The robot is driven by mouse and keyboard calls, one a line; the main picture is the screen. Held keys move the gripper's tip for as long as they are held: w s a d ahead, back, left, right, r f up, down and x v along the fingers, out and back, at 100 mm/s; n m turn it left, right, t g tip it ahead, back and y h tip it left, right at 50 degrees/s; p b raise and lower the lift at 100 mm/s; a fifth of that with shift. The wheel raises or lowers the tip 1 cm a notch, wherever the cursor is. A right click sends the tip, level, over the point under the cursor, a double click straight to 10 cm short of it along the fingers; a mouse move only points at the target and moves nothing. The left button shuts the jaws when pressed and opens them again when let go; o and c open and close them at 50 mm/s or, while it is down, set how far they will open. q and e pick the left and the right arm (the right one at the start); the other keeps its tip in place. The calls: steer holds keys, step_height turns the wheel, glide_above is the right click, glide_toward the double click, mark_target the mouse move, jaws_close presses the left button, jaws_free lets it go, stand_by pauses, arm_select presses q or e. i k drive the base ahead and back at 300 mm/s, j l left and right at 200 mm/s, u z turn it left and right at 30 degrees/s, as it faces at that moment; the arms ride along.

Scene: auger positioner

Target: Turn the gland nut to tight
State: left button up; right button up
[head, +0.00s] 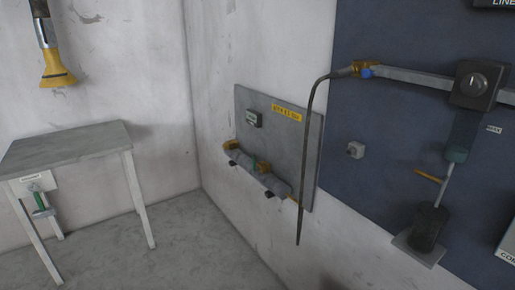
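I cannot tell for certain which part is the gland nut. A thin rod runs from there down to a black cylinder (429,227). Any tight or loose marks are too small to read. Neither of my grippers is in view.
A bent dark rod (305,155) hangs from a rail (405,77) before the panel. The floor between is clear.

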mark_target(226, 146)
steer(key=i+j+z, duration=0.15)
steer(key=j+z, duration=0.15)
steer(key=z, duration=0.15)
steer(key=i+j+z, duration=0.1)
steer(key=j+z, duration=0.3)
steer(key=i+j+z, duration=0.1)
steer(key=j+z, duration=0.2)
steer(key=z, duration=0.15)
steer(key=j+z, duration=0.45)
steer(key=l, duration=0.1)
